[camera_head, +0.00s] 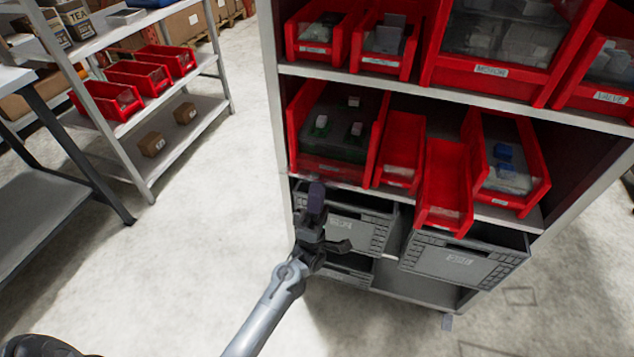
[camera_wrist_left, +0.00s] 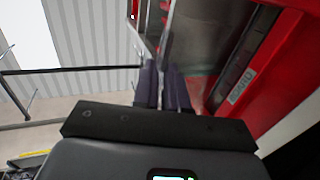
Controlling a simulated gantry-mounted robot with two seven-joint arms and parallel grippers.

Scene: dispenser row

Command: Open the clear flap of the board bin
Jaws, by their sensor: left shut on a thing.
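The board bin (camera_head: 296,150) is a wide red bin at the left end of the middle shelf, with green and white pieces behind a clear front. In the left wrist view its red front (camera_wrist_left: 268,75) with a white label fills the right side. The clear flap (camera_wrist_left: 205,28) shows there as a see-through panel, its thin edge running down to the fingertips. My left gripper (camera_head: 316,198) is at the bin's lower left front; its fingers (camera_wrist_left: 165,85) are shut on the flap's edge. How far the flap is swung is hard to tell. My right gripper is not in view.
Narrow red bins (camera_head: 402,145) (camera_head: 446,180) stand to the right, one jutting forward. Grey crates (camera_head: 350,232) (camera_head: 465,262) sit on the shelf below, close to my left gripper. More red bins (camera_head: 490,70) fill the top shelf.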

